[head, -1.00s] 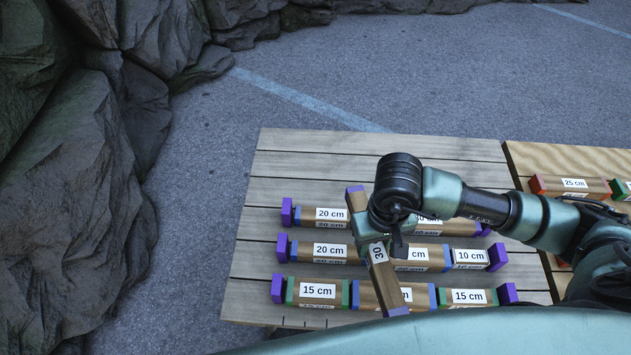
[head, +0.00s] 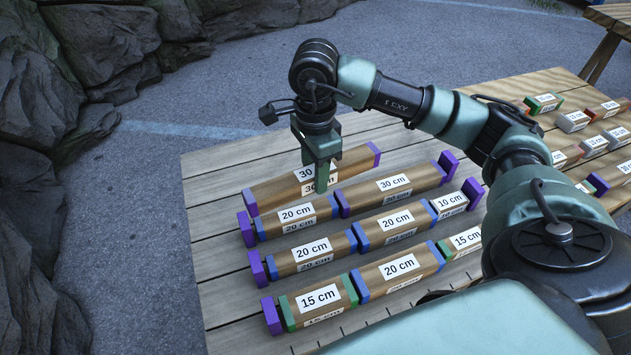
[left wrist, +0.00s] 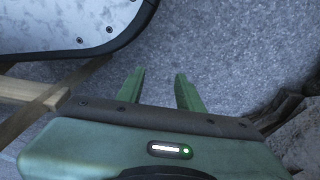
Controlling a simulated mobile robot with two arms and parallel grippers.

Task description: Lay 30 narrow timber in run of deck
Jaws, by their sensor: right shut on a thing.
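My right gripper (head: 321,172) is shut on a 30 cm timber (head: 271,191) with purple ends. The timber lies lengthwise just behind the rear run on the slatted deck (head: 215,180); I cannot tell whether it touches the deck. The rear run has a 20 cm timber (head: 290,229) with blue ends and another 30 cm timber (head: 400,194) between purple end blocks (head: 246,229). The middle run has 20, 20 and 10 cm timbers; the front run has 15, 20 and 15 cm. My left gripper (left wrist: 158,90) is open and empty over grey ground in the left wrist view.
A lighter wooden table (head: 545,85) at the right carries several shorter timbers. Another wooden table (head: 611,20) stands at the far top right. Dark rocks (head: 40,190) rise at the left. Bare deck lies behind the held timber.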

